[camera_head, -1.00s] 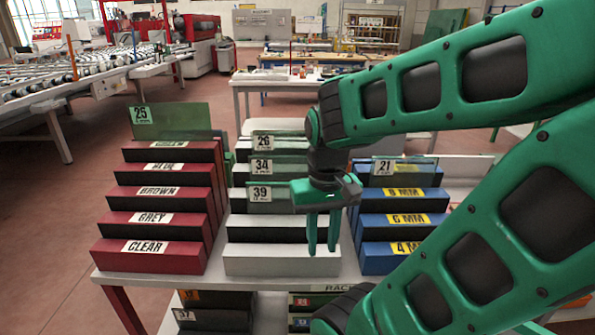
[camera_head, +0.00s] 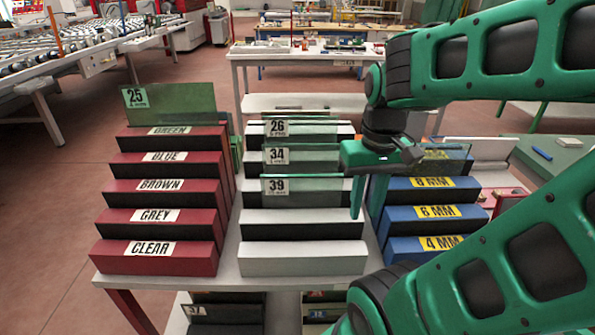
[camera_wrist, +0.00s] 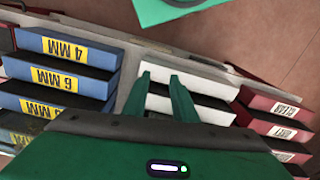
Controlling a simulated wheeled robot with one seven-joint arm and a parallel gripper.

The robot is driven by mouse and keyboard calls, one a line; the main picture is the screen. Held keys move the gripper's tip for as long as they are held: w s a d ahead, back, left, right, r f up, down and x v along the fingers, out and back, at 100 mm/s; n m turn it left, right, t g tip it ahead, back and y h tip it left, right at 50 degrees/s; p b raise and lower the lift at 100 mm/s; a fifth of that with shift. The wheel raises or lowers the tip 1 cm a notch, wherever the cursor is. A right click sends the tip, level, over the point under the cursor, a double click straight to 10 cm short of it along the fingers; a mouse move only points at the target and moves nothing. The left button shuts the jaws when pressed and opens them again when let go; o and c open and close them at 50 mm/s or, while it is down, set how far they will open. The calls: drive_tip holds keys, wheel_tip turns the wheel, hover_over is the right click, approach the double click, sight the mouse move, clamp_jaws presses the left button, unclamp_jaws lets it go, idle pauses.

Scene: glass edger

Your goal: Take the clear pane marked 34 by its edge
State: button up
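The clear pane marked 34 (camera_head: 318,157) stands upright in the middle, white stepped rack (camera_head: 302,265). Its tag is at its left end. The pane marked 26 (camera_head: 318,129) stands behind it and the pane marked 39 (camera_head: 315,185) in front of it. My gripper (camera_head: 366,212) points down near the right end of the white rack, beside the blue rack. Its two fingers are apart with nothing between them. The wrist view shows the open fingers (camera_wrist: 160,76) over the white rack's steps.
A red rack (camera_head: 152,260) labelled by colour stands left, with pane 25 (camera_head: 185,102) at its back. A blue rack (camera_head: 420,245) labelled by thickness stands right. The racks share a table (camera_head: 228,270). My arm covers the right side of the view.

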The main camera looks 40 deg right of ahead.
drive_tip(key=w+d+r+n, duration=0.1)
drive_tip(key=w+r+n, duration=0.2)
drive_tip(key=w, duration=0.3)
drive_tip(key=w+d+r+n, duration=0.1)
drive_tip(key=w+r+n, duration=0.2)
drive_tip(key=w, duration=0.4)
drive_tip(key=n+y, duration=0.1)
drive_tip(key=n, duration=0.9)
approach(301, 146)
drive_tip(key=shift+s+d+r+t, duration=0.1)
drive_tip(key=shift+s+r+t, duration=0.05)
drive_tip(key=shift+t, duration=0.15)
drive_tip(key=f, duration=0.6)
drive_tip(key=a+f, duration=0.1)
drive_tip(key=f, duration=0.2)
drive_tip(key=shift+w+f, duration=0.1)
drive_tip(key=shift+w, duration=0.3)
drive_tip(key=shift+f, duration=0.65)
drive_tip(key=shift+c, duration=0.6)
clamp_jaws()
